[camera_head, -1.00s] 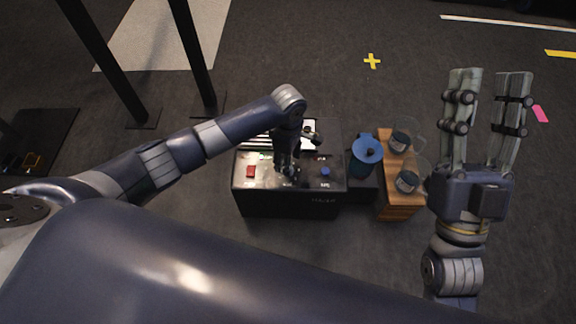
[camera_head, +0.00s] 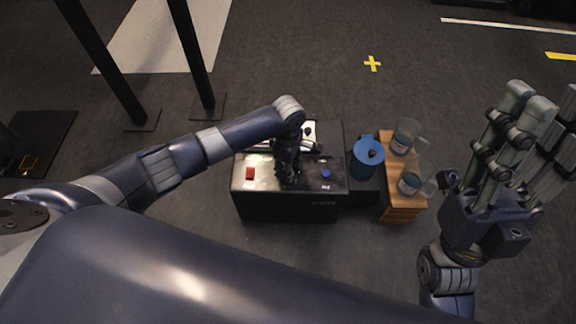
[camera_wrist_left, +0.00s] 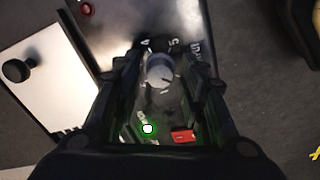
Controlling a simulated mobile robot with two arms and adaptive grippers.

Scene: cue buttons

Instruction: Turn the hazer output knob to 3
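The hazer is a black box (camera_head: 285,206) with a light top panel, at the middle of the head view. A round grey knob (camera_wrist_left: 160,70) sits among printed numbers in the left wrist view, with 4 and 5 legible beyond it. My left gripper (camera_wrist_left: 166,75) points down over the panel, its fingers apart on either side of the knob with visible gaps. In the head view my left gripper (camera_head: 287,175) hides the knob. My right gripper (camera_head: 540,105) is open and empty, raised at the right.
The panel carries a red button (camera_head: 250,173) and a blue button (camera_head: 326,174). A lit green dot (camera_wrist_left: 148,128) and a red part (camera_wrist_left: 183,135) show in the wrist view. A blue jug (camera_head: 367,158) and a wooden crate (camera_head: 402,210) with glass mugs stand right of the box.

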